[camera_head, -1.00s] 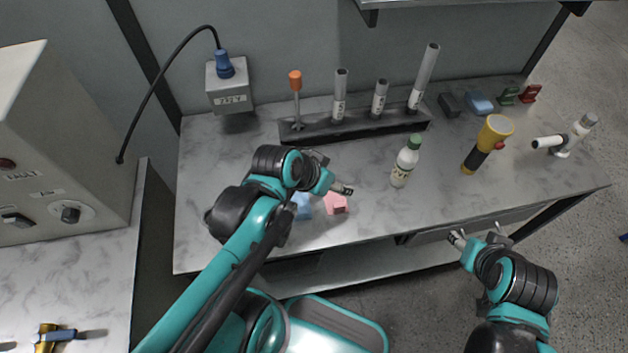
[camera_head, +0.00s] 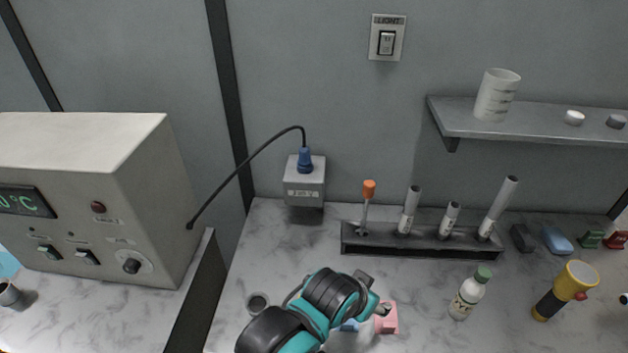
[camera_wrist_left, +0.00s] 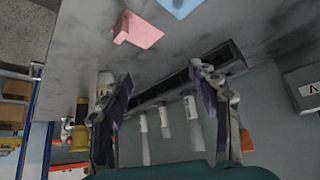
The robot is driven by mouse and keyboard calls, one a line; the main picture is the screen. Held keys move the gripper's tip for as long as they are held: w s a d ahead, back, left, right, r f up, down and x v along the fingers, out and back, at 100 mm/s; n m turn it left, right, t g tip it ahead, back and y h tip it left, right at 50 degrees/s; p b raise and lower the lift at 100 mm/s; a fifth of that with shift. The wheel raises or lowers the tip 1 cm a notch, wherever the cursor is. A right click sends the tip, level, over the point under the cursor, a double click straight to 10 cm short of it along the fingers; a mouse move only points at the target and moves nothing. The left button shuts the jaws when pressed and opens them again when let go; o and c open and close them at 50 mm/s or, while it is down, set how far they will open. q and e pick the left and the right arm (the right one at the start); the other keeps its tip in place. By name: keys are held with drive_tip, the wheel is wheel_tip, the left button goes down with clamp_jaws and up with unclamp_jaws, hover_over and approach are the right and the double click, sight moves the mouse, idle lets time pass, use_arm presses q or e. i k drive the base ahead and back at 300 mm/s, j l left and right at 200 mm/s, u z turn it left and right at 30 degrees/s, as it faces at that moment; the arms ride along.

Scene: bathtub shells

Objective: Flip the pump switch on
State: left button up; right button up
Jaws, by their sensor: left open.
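A beige control box (camera_head: 95,205) stands at the left in the head view. Its front has two small rocker switches, a left one (camera_head: 48,252) and a right one (camera_head: 87,256), beside a black round knob (camera_head: 132,266). The labels are too small to read, so I cannot tell which is the pump switch or how it is set. My left gripper (camera_head: 377,294) is over the marble bench, right of the box and well away from it. In the left wrist view its fingers (camera_wrist_left: 155,78) are apart with nothing between them. My right gripper is out of view.
A wall switch (camera_head: 387,43) marked LIGHT is above. A black cable runs from the box to a blue plug (camera_head: 305,160) in a grey outlet. A rack (camera_head: 420,245) with tubes, a pink block (camera_head: 387,318), a bottle (camera_head: 467,297) and a flashlight (camera_head: 566,290) are on the bench.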

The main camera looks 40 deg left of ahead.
sight(48, 253)
drive_tip(key=u, duration=3.2)
